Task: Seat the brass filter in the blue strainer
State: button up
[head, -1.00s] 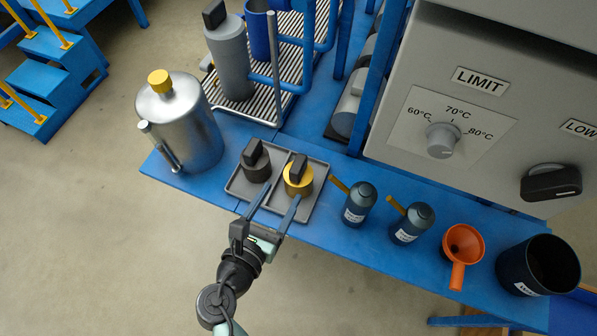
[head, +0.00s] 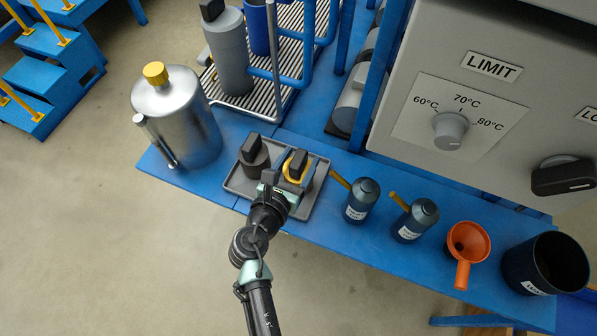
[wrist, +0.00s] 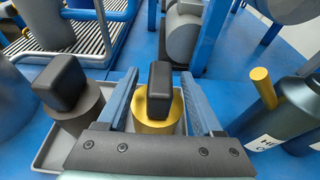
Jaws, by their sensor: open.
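The brass filter (head: 289,171) is a short yellow-brass cylinder with a black block handle. It stands upright in the right compartment of a grey tray (head: 310,207); it also shows in the wrist view (wrist: 158,116). My gripper (head: 290,168) is open, with one blue finger on each side of the filter and its handle. In the wrist view my gripper (wrist: 160,72) shows gaps between the fingers and the handle. A blue cylinder (head: 257,30), probably the blue strainer, stands on the striped rack at the back, cut off by the top edge.
A dark-grey filter (head: 255,162) with a similar handle stands in the left compartment. A tall grey cylinder (head: 226,50) and blue pipes (head: 292,82) stand near the blue cylinder. A steel canister (head: 180,115) is left, two dark bottles (head: 362,200) right. A control box (head: 450,100) rises behind.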

grip_shut()
dwell(1.3)
